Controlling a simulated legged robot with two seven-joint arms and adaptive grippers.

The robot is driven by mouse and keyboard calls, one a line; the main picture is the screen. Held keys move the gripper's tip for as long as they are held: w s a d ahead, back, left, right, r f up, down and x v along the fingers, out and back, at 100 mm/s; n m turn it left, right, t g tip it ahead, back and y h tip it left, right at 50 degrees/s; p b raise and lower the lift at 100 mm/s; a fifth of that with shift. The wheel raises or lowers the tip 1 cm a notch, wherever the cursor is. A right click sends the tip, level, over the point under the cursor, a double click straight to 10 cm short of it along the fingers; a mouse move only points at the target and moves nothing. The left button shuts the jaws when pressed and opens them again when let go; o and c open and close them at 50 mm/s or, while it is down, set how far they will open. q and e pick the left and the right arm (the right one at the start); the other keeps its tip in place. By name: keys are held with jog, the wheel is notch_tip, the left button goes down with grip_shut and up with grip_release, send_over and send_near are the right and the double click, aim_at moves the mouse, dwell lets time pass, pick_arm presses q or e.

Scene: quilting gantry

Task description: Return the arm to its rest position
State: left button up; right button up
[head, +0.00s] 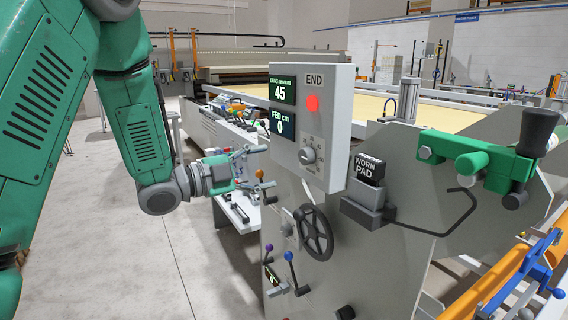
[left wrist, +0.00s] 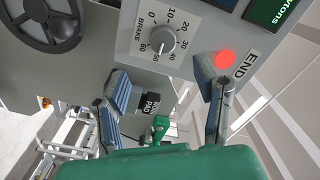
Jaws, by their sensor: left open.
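My left arm (head: 140,130) comes in from the left, green with grey joints, its forearm hanging down. My left gripper (head: 258,168) points right, just left of the grey control panel's lower part in the head view. In the left wrist view the same gripper (left wrist: 165,78) has its two blue-grey fingers spread wide, with nothing held between them. The panel (head: 334,110) carries a red button (head: 312,103), a brake knob (head: 307,155) and two green displays reading 45 and 0. My right gripper is not in view.
A handwheel (head: 314,232) and levers with coloured knobs sit below the panel. A black block marked WORN PAD (head: 369,169) rests on a grey bracket to the right. A green clamp with a black handle (head: 482,160) is farther right. Open floor (head: 130,260) lies at lower left.

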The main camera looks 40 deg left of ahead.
pick_arm(q)
jog(key=shift+v, duration=0.8)
jog(key=s+d+f+n+g+y, duration=0.1)
jog(key=d+f+n+g+y, duration=0.15)
jog(key=f, duration=0.65)
jog(key=s+d+f+n+g+y, duration=0.1)
jog(key=s+d+f+n+g, duration=0.15)
jog(key=f, duration=0.55)
jog(key=s+d+f+n+g+y, duration=0.15)
jog(key=f+n, duration=0.25)
jog(key=f, duration=0.5)
jog(key=s+d+f+n+g+y, duration=0.1)
jog(key=s+d+f+n+g, duration=0.2)
jog(key=s+f, duration=0.5)
jog(key=s+d+f+n+g+y, duration=0.1)
jog(key=s+d+f+n+g, duration=0.2)
jog(key=s, duration=1.2)
notch_tip(320, 180, down, 6)
jog(key=d+g, duration=0.1)
jog(key=g, duration=0.2)
jog(key=shift+s+n, duration=0.2)
jog(key=shift+n, duration=0.2)
jog(key=shift+w+g, duration=0.15)
jog(key=shift+g, duration=0.1)
